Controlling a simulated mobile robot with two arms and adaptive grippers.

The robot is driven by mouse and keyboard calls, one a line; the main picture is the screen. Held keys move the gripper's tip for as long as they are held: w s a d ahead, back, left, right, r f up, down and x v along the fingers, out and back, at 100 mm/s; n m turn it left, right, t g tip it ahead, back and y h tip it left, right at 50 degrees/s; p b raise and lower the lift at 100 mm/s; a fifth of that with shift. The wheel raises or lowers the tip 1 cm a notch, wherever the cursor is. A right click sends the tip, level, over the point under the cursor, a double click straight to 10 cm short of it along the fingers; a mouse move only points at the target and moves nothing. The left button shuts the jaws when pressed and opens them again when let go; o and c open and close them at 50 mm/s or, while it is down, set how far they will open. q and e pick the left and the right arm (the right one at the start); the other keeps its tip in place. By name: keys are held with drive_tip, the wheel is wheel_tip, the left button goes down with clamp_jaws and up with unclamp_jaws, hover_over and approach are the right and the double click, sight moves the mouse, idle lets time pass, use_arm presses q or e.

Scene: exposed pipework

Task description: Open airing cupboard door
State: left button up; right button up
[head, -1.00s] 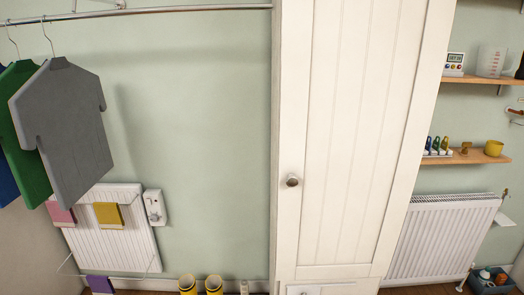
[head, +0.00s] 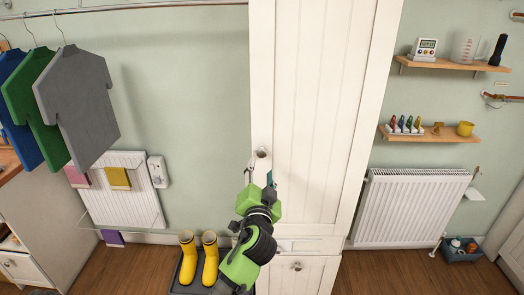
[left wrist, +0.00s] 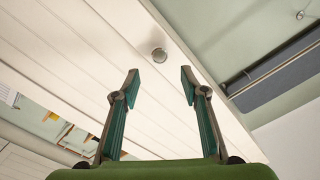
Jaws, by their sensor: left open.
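The airing cupboard door (head: 318,110) is a tall white panelled door that looks shut. Its round metal knob (head: 262,153) sits near its left edge. My left gripper (head: 259,178), green and dark, is just below the knob in the head view. In the left wrist view the left gripper (left wrist: 160,85) is open, its two fingers apart. The knob (left wrist: 159,55) shows beyond the fingertips, roughly between them, and nothing is held. The door (left wrist: 110,50) fills much of that view. My right gripper is not in view.
A lower cupboard door with a knob (head: 297,266) is beneath. Yellow boots (head: 199,258) stand on a dark tray at lower left. A white radiator (head: 410,207) and shelves (head: 430,134) are to the right. Shirts (head: 75,105) hang at left.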

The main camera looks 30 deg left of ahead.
sight(262, 154)
use_arm(q)
drive_tip(key=p+x, duration=0.2)
drive_tip(key=x, duration=0.7)
drive_tip(key=shift+w+a, duration=0.1)
drive_tip(key=shift+w, duration=0.3)
drive_tip(key=shift+a, duration=0.1)
drive_tip(key=c, duration=1)
clamp_jaws()
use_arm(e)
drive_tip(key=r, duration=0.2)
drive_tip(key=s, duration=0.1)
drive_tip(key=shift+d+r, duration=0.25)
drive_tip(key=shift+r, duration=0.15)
